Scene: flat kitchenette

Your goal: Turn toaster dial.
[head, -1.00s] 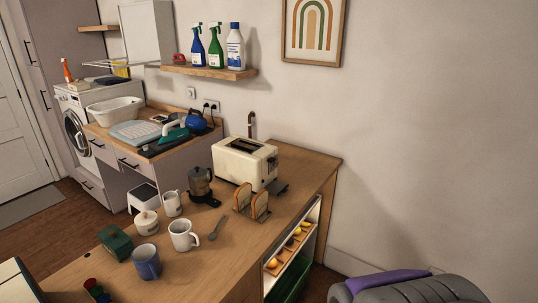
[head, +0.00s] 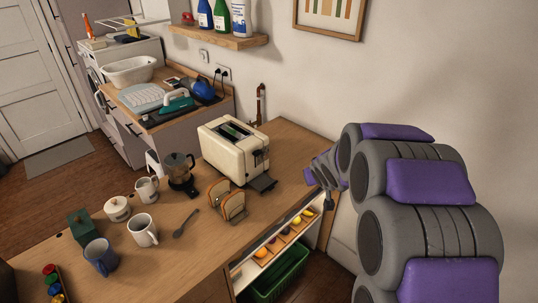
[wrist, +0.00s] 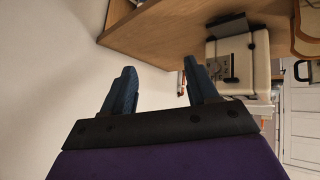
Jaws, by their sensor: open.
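The cream toaster (head: 231,148) stands on the wooden counter, toward its far right end, with two slots on top. A dark lever or tray (head: 262,184) sticks out at its near right end. In the wrist view the toaster (wrist: 230,65) appears upside down at the right, with small dark controls on its end face; I cannot make out which is the dial. My gripper (wrist: 158,88) is open and empty, its two blue-grey fingers apart. In the head view my gripper (head: 318,184) is right of the toaster, beyond the counter's edge, apart from it.
A toast rack with bread (head: 229,203) stands close in front of the toaster. A moka pot (head: 179,172), mugs (head: 143,231) and a spoon (head: 186,223) are to its left. The counter (head: 290,143) is bare right of the toaster. Shelves with fruit and a green crate (head: 279,274) are below.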

